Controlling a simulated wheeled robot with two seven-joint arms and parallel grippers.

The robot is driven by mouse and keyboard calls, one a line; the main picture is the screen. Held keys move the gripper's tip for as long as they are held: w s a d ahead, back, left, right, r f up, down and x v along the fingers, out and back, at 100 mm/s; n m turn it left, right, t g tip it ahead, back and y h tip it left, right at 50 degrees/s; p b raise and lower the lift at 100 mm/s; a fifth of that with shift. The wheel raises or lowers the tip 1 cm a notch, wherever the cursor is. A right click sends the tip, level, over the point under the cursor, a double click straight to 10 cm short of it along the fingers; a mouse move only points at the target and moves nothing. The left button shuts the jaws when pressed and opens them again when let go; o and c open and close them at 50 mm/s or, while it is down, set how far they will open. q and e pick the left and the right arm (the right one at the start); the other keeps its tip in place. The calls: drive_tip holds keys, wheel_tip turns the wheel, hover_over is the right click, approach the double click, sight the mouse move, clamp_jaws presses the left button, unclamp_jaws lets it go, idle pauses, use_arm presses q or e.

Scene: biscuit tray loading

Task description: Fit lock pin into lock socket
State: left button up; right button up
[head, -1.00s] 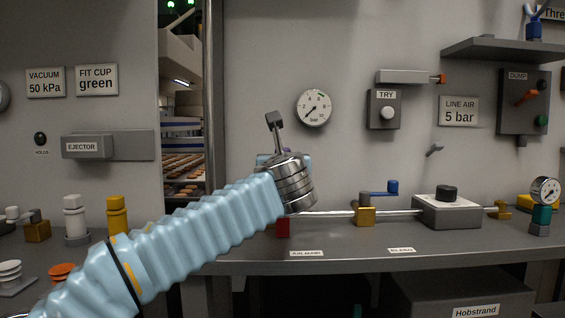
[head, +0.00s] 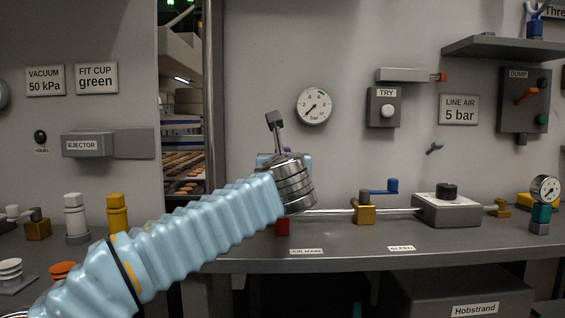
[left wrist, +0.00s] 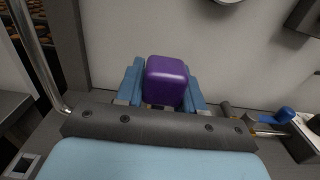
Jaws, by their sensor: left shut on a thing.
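My left gripper (left wrist: 165,85) is shut on a purple block-like piece (left wrist: 167,78), held between its two blue fingers in the left wrist view. The piece may be the lock pin or its handle; its lower end is hidden. In the head view my left arm hides most of this gripper, and only a sliver of purple shows above the wrist. It is over the bench near the red part (head: 282,227) of the air line. I cannot pick out the lock socket for sure in either view. My right gripper is not in view.
A brass valve with a blue lever (head: 380,188) sits on the pipe right of my wrist. A grey box with a black knob (head: 447,192) stands farther right. White and yellow fittings (head: 117,212) stand at left. The bench front (head: 350,250) is clear apart from labels.

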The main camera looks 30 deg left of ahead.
use_arm(q)
drive_tip(key=shift+f+b, duration=0.9)
drive_tip(key=shift+f, duration=0.3)
drive_tip(key=shift+r, duration=0.2)
drive_tip(key=shift+r+p, duration=0.8)
drive_tip(key=shift+p, duration=0.35)
drive_tip(key=shift+p, duration=0.45)
idle(0.5)
drive_tip(key=shift+f+b, duration=0.8)
drive_tip(key=shift+f, duration=0.15)
drive_tip(key=o, duration=1.1)
drive_tip(key=b+v, duration=0.1)
drive_tip(key=v, duration=1.2)
drive_tip(key=shift+s+d, duration=0.25)
drive_tip(key=shift+s, duration=0.05)
